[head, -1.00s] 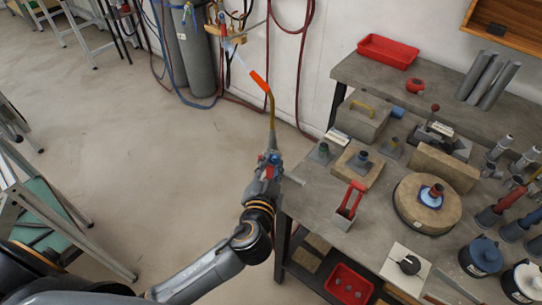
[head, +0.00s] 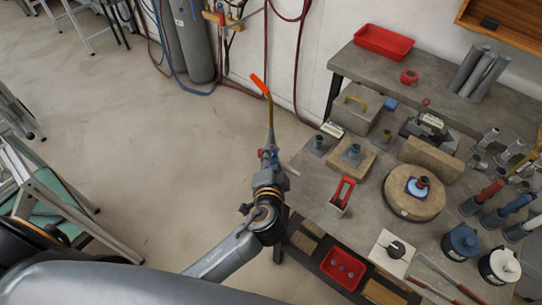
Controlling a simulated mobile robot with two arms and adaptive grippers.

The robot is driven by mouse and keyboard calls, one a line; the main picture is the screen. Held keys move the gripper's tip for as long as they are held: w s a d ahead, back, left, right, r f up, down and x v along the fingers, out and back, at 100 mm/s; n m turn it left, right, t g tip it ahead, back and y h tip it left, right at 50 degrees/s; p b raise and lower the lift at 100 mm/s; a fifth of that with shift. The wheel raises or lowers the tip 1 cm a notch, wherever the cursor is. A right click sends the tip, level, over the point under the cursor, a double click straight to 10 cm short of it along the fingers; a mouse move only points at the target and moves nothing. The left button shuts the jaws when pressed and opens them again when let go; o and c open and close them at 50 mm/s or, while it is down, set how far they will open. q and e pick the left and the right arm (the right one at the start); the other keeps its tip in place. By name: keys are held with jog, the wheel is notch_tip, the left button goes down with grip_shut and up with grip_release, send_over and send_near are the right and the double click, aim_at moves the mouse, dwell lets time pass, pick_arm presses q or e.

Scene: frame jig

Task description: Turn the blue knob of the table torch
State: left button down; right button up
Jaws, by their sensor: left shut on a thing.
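A torch with a brass neck (head: 268,108) and an orange tip (head: 260,85) stands up from my left gripper (head: 268,163), beside the left edge of the workbench. My left gripper is shut on the torch's grey body. A small blue part (head: 274,154), which looks like the blue knob, and a small red part (head: 260,153) show at the fingers. The fingers partly hide them, and the knob's turn cannot be read. My right gripper is out of view.
Gas cylinders (head: 192,40) and hoses stand at the wall. Floor left of the bench is clear.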

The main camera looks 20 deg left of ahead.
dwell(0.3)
pick_arm(q)
jog(key=c, duration=1.1)
grip_release()
jog(key=v, duration=1.2)
